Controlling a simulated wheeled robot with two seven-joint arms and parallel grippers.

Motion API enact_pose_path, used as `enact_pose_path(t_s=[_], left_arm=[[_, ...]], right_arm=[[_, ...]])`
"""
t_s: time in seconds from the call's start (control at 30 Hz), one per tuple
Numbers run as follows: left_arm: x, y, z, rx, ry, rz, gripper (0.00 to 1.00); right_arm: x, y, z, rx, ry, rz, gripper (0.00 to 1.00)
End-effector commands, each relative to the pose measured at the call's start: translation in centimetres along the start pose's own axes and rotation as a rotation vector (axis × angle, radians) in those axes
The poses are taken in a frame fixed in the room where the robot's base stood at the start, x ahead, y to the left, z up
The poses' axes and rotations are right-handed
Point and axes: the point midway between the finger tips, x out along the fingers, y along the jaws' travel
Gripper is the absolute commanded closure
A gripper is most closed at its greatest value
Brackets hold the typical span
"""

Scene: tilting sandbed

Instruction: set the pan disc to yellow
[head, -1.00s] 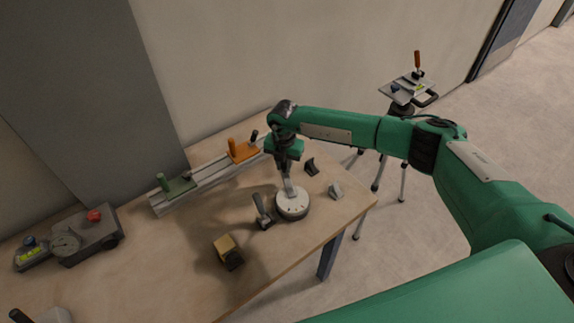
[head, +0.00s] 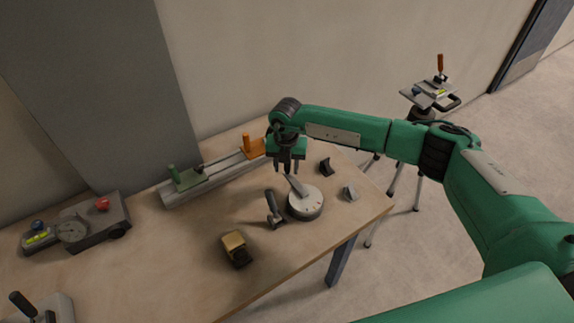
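A round white disc (head: 306,204) with a dark rim and small marks stands on the wooden table (head: 185,260). A flat grey lever (head: 296,185) rises from it, pointing up and left. It is the likely pan disc; the marks' colours are too small to read. My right gripper (head: 287,169) points down over the far left side of the disc. Its two fingers look apart, with the lever's end at or just below their tips; I cannot tell whether they touch. My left gripper is out of view.
A black-handled lever (head: 273,208) stands close left of the disc. A yellow-topped block (head: 235,247) is nearer. A rail with green and orange blocks (head: 222,178) runs behind. A tripod (head: 425,108) stands beyond the table.

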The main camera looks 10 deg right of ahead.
Motion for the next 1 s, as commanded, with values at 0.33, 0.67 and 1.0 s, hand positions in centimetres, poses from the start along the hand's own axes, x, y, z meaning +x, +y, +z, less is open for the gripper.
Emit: enact_pose_path(t_s=[0.33, 0.67, 1.0], left_arm=[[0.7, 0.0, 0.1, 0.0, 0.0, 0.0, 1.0], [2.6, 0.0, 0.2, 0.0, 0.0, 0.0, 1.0], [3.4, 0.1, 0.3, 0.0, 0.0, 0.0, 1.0]], right_arm=[[-2.0, 0.0, 0.1, 0.0, -0.002, 0.001, 0.59], [-9.5, 0.1, 0.1, 0.0, -0.004, 0.002, 0.59], [-13.6, 0.1, 0.0, 0.0, 0.0, -0.001, 0.59]])
